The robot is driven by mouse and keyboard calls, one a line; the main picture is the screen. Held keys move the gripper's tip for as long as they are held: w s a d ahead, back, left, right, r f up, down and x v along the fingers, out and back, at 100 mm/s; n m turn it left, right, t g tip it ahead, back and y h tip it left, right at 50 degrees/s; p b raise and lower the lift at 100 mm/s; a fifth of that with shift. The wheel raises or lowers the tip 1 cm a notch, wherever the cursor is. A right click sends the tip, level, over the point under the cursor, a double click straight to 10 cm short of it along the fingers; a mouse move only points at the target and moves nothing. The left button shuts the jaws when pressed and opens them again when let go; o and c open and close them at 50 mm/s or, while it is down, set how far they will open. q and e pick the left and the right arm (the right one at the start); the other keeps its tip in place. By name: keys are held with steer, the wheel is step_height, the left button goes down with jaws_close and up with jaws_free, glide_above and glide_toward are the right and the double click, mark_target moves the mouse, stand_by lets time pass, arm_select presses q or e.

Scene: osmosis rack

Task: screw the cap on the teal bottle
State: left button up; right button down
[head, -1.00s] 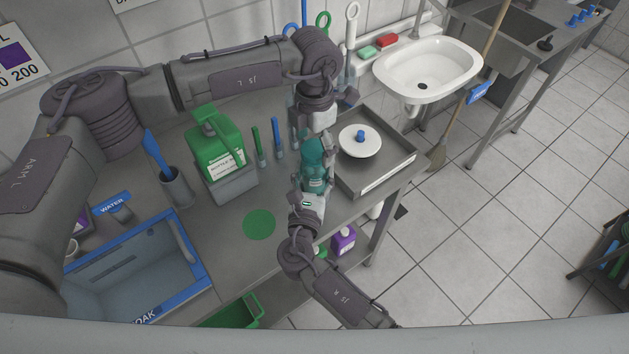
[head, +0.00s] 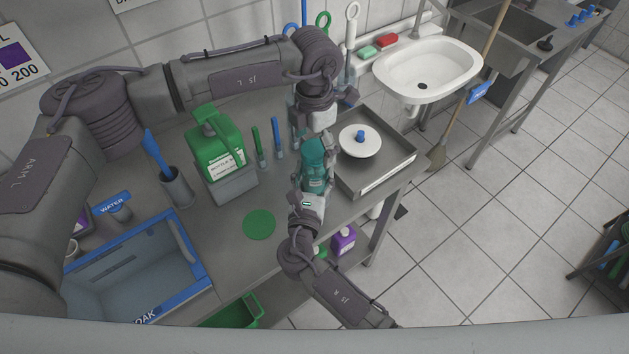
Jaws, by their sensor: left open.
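The teal bottle (head: 313,160) is in the middle of the head view, near the right end of the steel bench. My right gripper (head: 313,182) comes from below in the picture and is closed around the bottle's lower part. My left gripper (head: 319,128) is open and points down at the bottle's top from above. Its fingers and wrist cover the bottle's neck. The cap cannot be made out there, so I cannot tell how it sits.
A grey tray (head: 398,172) with a white disc (head: 360,141) lies right of the bottle. A green jug (head: 215,145), blue and green upright tools and a green round mat (head: 259,224) are to the left. A blue-rimmed basin (head: 190,252) is at lower left.

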arm_select(q)
step_height(320, 180, up, 12)
stand_by(0.5)
arm_select(e)
steer(key=shift+c, duration=1)
jaws_free()
steer(key=s+a, duration=0.1)
steer(key=s, duration=1.1)
steer(key=shift+a, duration=0.4)
